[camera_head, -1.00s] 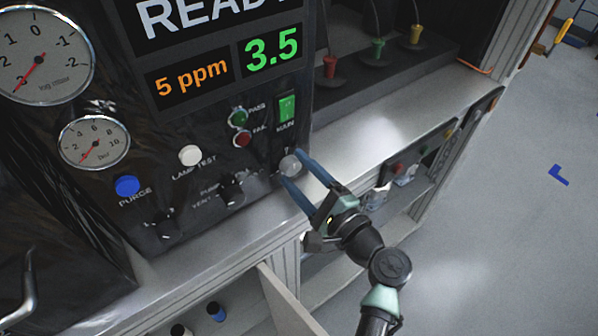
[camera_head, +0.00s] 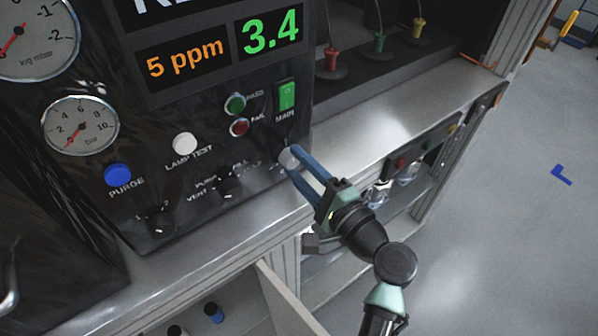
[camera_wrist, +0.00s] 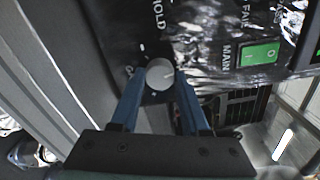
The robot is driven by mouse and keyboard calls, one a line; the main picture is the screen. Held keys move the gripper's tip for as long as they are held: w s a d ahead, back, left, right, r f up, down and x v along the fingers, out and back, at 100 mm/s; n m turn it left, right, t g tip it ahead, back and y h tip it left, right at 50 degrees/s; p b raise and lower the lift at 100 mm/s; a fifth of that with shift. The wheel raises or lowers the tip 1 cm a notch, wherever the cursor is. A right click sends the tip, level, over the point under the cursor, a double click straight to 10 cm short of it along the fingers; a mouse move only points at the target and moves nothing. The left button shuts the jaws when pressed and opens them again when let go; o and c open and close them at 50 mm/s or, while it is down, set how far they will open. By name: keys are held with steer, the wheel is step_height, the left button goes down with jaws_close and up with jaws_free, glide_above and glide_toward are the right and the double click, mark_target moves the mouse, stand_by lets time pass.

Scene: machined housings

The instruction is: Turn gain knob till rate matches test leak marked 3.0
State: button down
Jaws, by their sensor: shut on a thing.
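The gain knob (camera_head: 289,158) is a small round grey knob at the lower right of the black panel. It also shows in the wrist view (camera_wrist: 160,74), between the fingertips. My gripper (camera_head: 298,162) is shut on the knob, its two blue fingers on either side of it. The green display (camera_head: 270,32) on the panel reads 3.4. The orange display (camera_head: 186,58) beside it reads 5 ppm. The knob's label is mostly hidden by the fingers.
Near the knob are a green main switch (camera_head: 286,96), a red lamp (camera_head: 240,127) and a black selector knob (camera_head: 229,187). A metal bench ledge (camera_head: 372,125) runs right of the panel. Red, green and yellow fittings stand behind.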

steer(key=n+b, duration=0.2)
steer(key=b, duration=0.1)
steer(key=n+b, duration=0.1)
steer(key=shift+f+n, duration=0.25)
steer(key=shift+n, duration=0.15)
steer(key=shift+r+n+b, duration=0.15)
steer(key=shift+n+b, duration=0.75)
steer(key=shift+b, duration=0.1)
steer(key=shift+c, duration=2)
jaws_free()
steer(key=shift+r, duration=0.1)
steer(key=shift+s, duration=0.1)
steer(key=b+v, duration=0.2)
steer(key=v, duration=1.1)
